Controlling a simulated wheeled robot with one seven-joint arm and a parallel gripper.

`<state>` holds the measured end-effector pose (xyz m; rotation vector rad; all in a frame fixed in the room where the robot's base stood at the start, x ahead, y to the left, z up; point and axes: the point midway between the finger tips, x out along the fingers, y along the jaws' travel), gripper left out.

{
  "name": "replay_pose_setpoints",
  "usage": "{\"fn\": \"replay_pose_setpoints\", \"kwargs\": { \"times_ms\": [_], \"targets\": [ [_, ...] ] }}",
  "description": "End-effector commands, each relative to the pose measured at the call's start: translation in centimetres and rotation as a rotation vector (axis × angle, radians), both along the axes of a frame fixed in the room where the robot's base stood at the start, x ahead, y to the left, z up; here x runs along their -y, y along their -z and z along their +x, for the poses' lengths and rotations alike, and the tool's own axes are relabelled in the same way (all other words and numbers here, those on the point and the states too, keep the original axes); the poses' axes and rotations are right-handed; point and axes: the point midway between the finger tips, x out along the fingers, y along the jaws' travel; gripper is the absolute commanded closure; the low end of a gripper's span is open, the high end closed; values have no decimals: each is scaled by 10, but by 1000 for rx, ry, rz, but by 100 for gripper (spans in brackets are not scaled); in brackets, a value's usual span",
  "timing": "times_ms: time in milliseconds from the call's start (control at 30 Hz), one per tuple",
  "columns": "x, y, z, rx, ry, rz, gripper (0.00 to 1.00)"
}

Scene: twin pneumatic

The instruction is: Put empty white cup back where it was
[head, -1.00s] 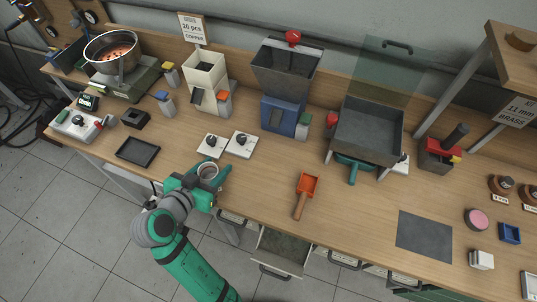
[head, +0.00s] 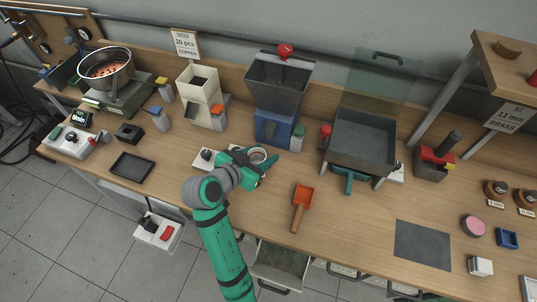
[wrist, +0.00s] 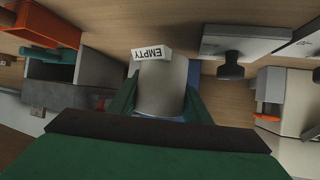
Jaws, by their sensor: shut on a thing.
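The white cup (head: 257,154) is held upright between the green fingers of my gripper (head: 262,162), in front of the blue-based hopper machine (head: 272,128). In the wrist view the cup (wrist: 162,90) is a pale cylinder between both fingers. A small white EMPTY label (wrist: 151,53) shows at the cup's far end there; I cannot tell whether it is on the cup or stands beyond it. The cup's inside is too small to make out, and I cannot tell whether its base touches the table.
A white plate with a black knob (head: 207,156) lies left of my gripper; a second is mostly hidden behind it. An orange scoop (head: 301,200) lies to the right, and a grey tray machine (head: 362,140) stands beyond. The table (head: 345,215) is clear between scoop and grey mat (head: 423,243).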

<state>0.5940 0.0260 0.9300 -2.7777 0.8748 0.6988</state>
Motion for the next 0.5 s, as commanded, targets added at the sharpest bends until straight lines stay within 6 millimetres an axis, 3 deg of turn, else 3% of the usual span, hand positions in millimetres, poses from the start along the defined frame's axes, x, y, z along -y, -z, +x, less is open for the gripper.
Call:
{"fn": "replay_pose_setpoints", "kwargs": {
  "times_ms": [200,367,500],
  "targets": [
    [16,-1,23,1,0,0,81],
    [17,7,24,-2,-1,-1,81],
    [16,25,24,-4,-2,-2,81]
  ]
}}
